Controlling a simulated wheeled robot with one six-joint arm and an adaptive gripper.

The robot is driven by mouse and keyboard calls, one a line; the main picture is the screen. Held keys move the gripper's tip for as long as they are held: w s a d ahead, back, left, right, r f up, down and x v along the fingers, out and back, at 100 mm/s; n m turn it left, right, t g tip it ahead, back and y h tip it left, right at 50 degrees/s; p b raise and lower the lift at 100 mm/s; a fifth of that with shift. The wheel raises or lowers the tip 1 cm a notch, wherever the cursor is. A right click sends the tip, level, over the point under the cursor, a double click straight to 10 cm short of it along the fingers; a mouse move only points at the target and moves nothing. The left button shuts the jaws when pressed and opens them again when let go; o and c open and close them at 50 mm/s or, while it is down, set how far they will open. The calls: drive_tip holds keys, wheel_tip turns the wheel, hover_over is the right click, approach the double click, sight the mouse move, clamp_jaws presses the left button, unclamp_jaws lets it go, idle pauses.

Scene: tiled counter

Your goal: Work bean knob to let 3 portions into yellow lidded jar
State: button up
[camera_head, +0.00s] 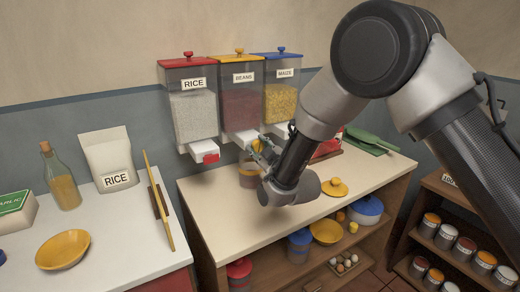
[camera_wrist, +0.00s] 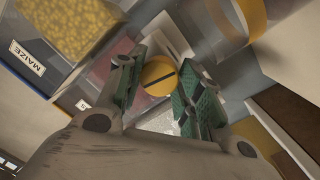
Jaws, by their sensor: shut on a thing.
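The bean dispenser (camera_head: 241,105) hangs on the wall between rice and maize, with a yellow lid and reddish beans inside. Its round yellow knob (camera_wrist: 158,76) has a dark slot mark that lies diagonally in the wrist view. My gripper (camera_head: 261,151) is shut on this knob, with a green-padded finger on each side. In the head view the gripper mostly hides the knob. The jar (camera_head: 249,179) stands on the counter below the dispenser, partly behind my gripper; its content level cannot be told. A yellow lid (camera_head: 335,187) lies on the counter to the right, apart from the jar.
The rice dispenser (camera_head: 193,110) with its red knob (camera_head: 205,153) is to the left, the maize dispenser (camera_head: 280,100) close to the right. A red object and a green scoop-like thing (camera_head: 365,140) lie at the counter's back right. The counter's front left is clear.

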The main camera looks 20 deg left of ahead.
drive_tip(key=m, duration=0.8)
drive_tip(key=shift+g, duration=0.4)
drive_tip(key=m, duration=0.4)
drive_tip(key=shift+m+g, duration=0.3)
drive_tip(key=m, duration=0.4)
drive_tip(key=shift+d+y, duration=0.1)
drive_tip(key=shift+y, duration=0.2)
drive_tip(key=m+g, duration=0.1)
drive_tip(key=m, duration=0.6)
drive_tip(key=shift+w+m+y, duration=0.1)
drive_tip(key=shift+m+y, duration=0.2)
drive_tip(key=shift+y, duration=0.1)
drive_tip(key=m, duration=0.3)
drive_tip(key=shift+m+y, duration=0.5)
drive_tip(key=shift+m, duration=1.8)
